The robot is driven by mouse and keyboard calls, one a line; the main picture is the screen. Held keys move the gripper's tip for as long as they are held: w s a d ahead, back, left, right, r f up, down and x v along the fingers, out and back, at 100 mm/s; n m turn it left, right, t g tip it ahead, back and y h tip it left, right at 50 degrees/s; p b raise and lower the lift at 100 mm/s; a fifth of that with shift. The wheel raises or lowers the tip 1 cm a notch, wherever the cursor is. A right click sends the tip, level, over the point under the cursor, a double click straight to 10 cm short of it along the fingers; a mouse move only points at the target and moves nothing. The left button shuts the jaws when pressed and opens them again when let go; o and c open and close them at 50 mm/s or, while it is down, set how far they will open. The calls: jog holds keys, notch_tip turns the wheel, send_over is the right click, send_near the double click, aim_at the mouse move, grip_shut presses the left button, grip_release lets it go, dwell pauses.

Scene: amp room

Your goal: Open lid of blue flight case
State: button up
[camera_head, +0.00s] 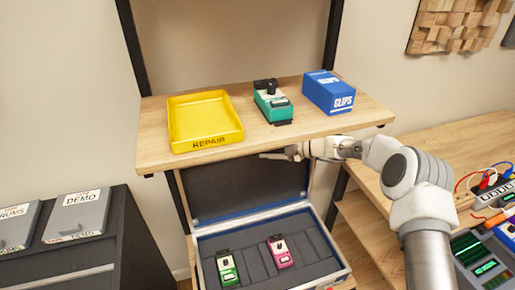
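The blue flight case (207,245) stands below the wooden shelf, with blue trim along its edges. Its lid (245,187) is raised, showing a dark inner lining; its top edge is hidden by the shelf. A green pedal (227,268) and a pink pedal (279,252) sit in the dark foam inside. My gripper (275,155) points left in front of the shelf's front edge, near the upper part of the raised lid. I cannot tell whether it touches the lid, and its finger gap is too small to make out.
The wooden shelf (289,130) overhangs the case and holds a yellow REPAIR tray (205,118), a teal pedal (271,101) and a blue CLIPS box (329,91). A dark cabinet (70,262) stands left. A bench (447,143) with electronics lies right of my arm.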

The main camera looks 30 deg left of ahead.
jog(key=v, duration=1.3)
jog(key=shift+d, duration=0.3)
